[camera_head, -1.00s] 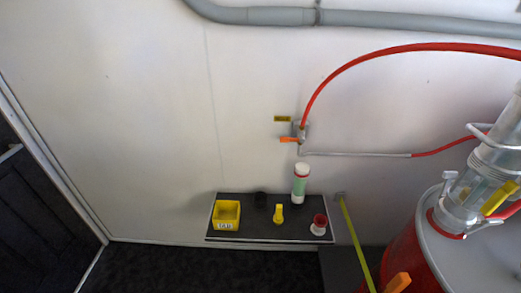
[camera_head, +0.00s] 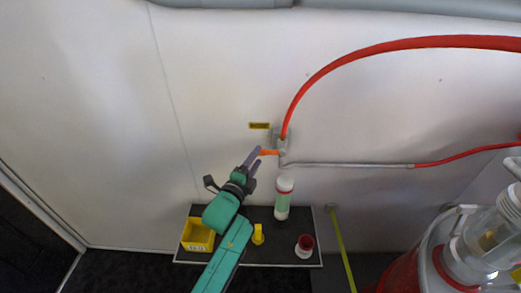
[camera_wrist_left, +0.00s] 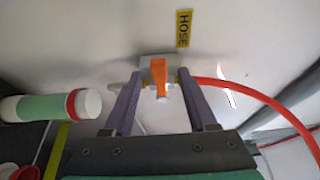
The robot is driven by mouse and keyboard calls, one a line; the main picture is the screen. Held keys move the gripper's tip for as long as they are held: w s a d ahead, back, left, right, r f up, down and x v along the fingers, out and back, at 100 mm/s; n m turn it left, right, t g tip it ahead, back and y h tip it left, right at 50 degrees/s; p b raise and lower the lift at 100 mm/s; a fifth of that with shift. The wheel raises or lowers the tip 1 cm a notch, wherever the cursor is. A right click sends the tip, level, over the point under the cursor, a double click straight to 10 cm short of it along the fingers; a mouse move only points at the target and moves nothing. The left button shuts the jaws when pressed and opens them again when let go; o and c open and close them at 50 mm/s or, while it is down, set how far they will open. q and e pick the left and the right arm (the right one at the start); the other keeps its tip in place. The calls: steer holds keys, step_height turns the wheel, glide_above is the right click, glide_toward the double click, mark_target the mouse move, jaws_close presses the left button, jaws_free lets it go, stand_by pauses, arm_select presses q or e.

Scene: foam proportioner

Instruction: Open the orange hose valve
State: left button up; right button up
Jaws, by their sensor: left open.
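The orange valve handle (camera_head: 268,153) sits on a small grey valve body (camera_head: 281,140) on the white wall, below a red hose. It points left in the head view. In the left wrist view the orange handle (camera_wrist_left: 159,75) lies between the two finger tips, with the grey valve body (camera_wrist_left: 152,68) behind it. My left gripper (camera_head: 254,157) is open at the handle; in the left wrist view its fingers (camera_wrist_left: 157,85) stand on either side. I cannot tell whether a finger touches it. My right gripper is not in view.
A yellow label (camera_head: 259,126) reading HOSE is by the valve. A shelf (camera_head: 285,262) below holds a yellow bin (camera_head: 198,236), a green-and-white cylinder (camera_head: 283,198), a yellow piece (camera_head: 258,235) and a red-and-white cup (camera_head: 304,246). A red tank (camera_head: 403,274) stands at right.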

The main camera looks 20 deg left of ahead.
mark_target(260, 154)
arm_select(q)
steer(key=w, duration=0.4)
steer(key=shift+d+f, duration=0.1)
steer(key=shift+d, duration=0.2)
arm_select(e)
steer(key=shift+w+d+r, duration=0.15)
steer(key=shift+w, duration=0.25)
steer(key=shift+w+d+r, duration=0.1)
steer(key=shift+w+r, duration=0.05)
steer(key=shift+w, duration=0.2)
arm_select(q)
steer(key=shift+s, duration=0.1)
steer(key=shift+c, duration=0.6)
jaws_close()
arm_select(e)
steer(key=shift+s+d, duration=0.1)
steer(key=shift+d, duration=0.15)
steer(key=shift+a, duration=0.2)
